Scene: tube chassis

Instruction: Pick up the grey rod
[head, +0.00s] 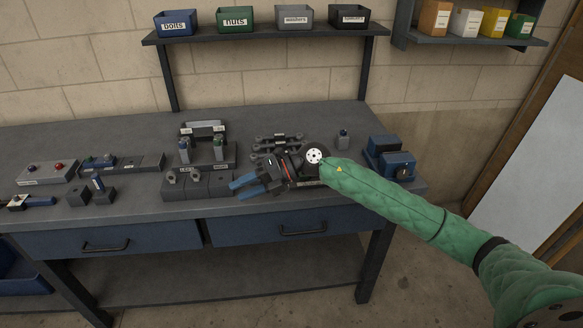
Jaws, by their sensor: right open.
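My right gripper (243,187) comes in from the right on a green-sleeved arm. Its blue-tipped fingers are apart, over the front edge of the workbench, pointing left, and nothing shows between them. I cannot pick out the grey rod for certain. A pale grey piece (203,127) lies across a dark stand at the back of the bench, left of my gripper and farther back; it is too small to tell whether it is a rod. My right arm and gripper hide part of the bench. My left gripper is not in view.
The workbench (300,115) holds dark grey blocks (197,186) just left of my gripper, a dark linked part (278,142) behind it and a blue vise-like device (390,158) at right. A button box (46,172) is at far left. Labelled bins (236,20) stand on the shelf above.

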